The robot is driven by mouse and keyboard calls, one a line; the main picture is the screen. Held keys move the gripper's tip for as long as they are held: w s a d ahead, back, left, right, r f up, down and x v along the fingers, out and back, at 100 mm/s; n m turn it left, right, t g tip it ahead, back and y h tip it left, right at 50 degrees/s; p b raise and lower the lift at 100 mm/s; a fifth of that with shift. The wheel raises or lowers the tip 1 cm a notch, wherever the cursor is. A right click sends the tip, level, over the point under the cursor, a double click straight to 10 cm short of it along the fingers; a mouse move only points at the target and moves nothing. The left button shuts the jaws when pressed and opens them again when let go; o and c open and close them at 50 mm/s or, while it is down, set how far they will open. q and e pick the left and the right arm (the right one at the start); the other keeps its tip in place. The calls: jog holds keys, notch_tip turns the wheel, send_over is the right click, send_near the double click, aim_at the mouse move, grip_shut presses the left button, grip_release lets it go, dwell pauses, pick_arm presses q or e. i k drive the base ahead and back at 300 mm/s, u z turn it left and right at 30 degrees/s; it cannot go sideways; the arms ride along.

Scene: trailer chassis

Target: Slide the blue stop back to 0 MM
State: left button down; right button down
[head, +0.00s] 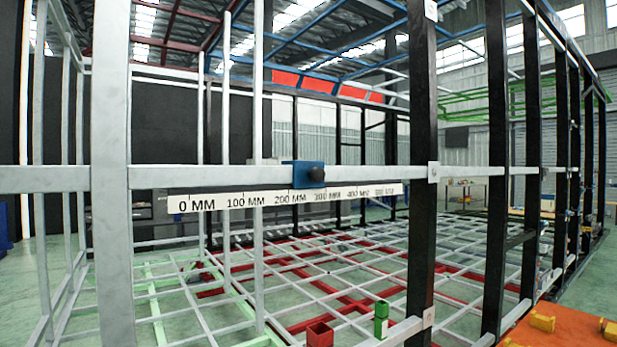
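The blue stop (304,175) is a small blue block with a round black knob (316,174) on its front. It sits around or against the grey horizontal rail (225,178), above the stretch of scale between the 200 MM and 300 MM labels. The white scale strip (285,197) hangs just under the rail, with 0 MM at its left end and higher values to the right. The 0 MM label is well to the left of the stop. Neither of my grippers shows in the head view.
A thick grey post (110,200) crosses the rail left of the scale, and a black post (421,170) crosses right of it. The rail between stop and grey post looks clear. Behind lies a grid floor frame; an orange surface (565,330) with yellow blocks is at lower right.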

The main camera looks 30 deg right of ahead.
aim_at(306, 175)
jog(key=k, duration=1.25)
jog(key=u, duration=0.7)
jog(key=i, duration=0.85)
jog(key=z, duration=0.4)
